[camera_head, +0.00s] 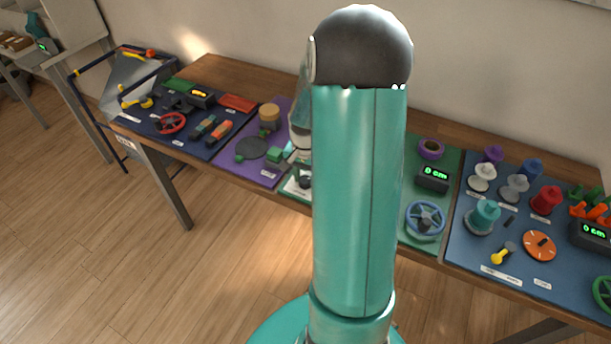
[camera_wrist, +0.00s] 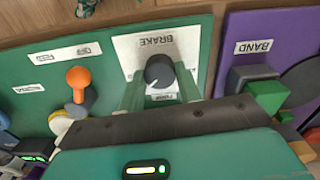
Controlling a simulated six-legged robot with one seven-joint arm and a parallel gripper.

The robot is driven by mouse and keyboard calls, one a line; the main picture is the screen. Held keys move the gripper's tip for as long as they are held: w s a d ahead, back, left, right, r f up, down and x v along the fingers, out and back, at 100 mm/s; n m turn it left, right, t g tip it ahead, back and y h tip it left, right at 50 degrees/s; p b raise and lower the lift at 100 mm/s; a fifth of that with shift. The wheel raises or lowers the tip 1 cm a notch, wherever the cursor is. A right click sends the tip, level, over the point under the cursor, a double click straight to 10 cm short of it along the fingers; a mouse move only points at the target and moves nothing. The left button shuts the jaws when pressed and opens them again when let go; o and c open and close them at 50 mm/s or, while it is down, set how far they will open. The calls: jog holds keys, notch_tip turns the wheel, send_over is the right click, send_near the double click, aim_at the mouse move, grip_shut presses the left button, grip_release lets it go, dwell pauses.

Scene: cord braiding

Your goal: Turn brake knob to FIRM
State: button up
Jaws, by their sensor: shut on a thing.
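The brake knob (camera_wrist: 159,70) is a dark round knob with a white pointer line. It stands on a white plate (camera_wrist: 128,50) marked BRAKE on the green mat. In the wrist view its pointer aims toward the lower left. A small label below the knob is partly hidden and hard to read. My gripper (camera_wrist: 160,84) has one green finger on each side of the knob and is shut on it. In the head view my arm hides most of this spot, and only part of the white plate (camera_head: 292,188) shows at its left.
In the wrist view an orange-topped lever (camera_wrist: 78,80) stands left of the plate, and a purple mat (camera_wrist: 236,70) with a BAND label and a green block (camera_wrist: 268,94) lies right. In the head view a blue handwheel (camera_head: 425,219) and a blue mat (camera_head: 470,250) lie right of my arm.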

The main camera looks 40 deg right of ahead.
aim_at(305, 179)
jog(key=n, duration=0.5)
jog(key=shift+n, duration=2.4)
jog(key=o, duration=1)
notch_tip(305, 179, up, 14)
jog(key=shift+f, duration=0.1)
